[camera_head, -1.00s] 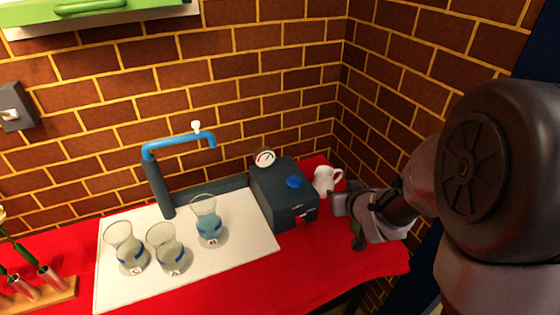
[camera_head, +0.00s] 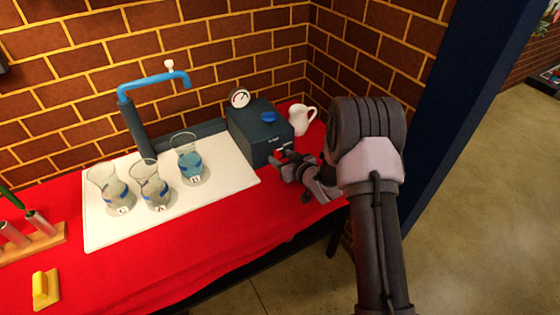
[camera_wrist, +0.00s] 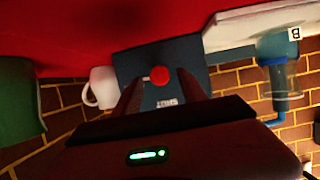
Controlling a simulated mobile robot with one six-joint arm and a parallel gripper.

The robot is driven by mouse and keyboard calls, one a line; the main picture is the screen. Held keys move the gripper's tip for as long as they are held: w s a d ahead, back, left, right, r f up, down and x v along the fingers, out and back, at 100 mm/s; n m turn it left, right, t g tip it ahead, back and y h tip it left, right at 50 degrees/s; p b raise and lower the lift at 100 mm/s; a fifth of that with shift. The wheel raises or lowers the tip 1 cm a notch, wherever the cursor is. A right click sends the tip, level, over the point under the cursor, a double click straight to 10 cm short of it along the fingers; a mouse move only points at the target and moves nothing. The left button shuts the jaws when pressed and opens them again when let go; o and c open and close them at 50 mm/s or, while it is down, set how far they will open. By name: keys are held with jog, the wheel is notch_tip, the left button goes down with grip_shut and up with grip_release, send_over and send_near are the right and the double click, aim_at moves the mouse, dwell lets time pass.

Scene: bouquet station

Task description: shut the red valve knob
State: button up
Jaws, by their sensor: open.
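The red valve knob (camera_wrist: 160,75) is on the face of a dark blue-grey box (camera_head: 250,135). In the wrist view the knob shows as a round red disc between and just beyond my two fingertips. In the head view only a bit of red (camera_head: 279,152) shows at the box front, mostly hidden by my gripper (camera_head: 284,163). My gripper (camera_wrist: 158,80) is open and empty in front of the box, its fingers on either side of the knob in the picture. I cannot tell whether they touch it.
The box carries a blue knob (camera_head: 268,117) and a gauge (camera_head: 240,97) on top. A white pitcher (camera_head: 301,120) stands close behind the box's right side. Several glass vases, such as vase B (camera_head: 187,160), stand on the white board (camera_head: 230,185).

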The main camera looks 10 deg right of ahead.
jog(key=shift+x, duration=0.85)
grip_shut()
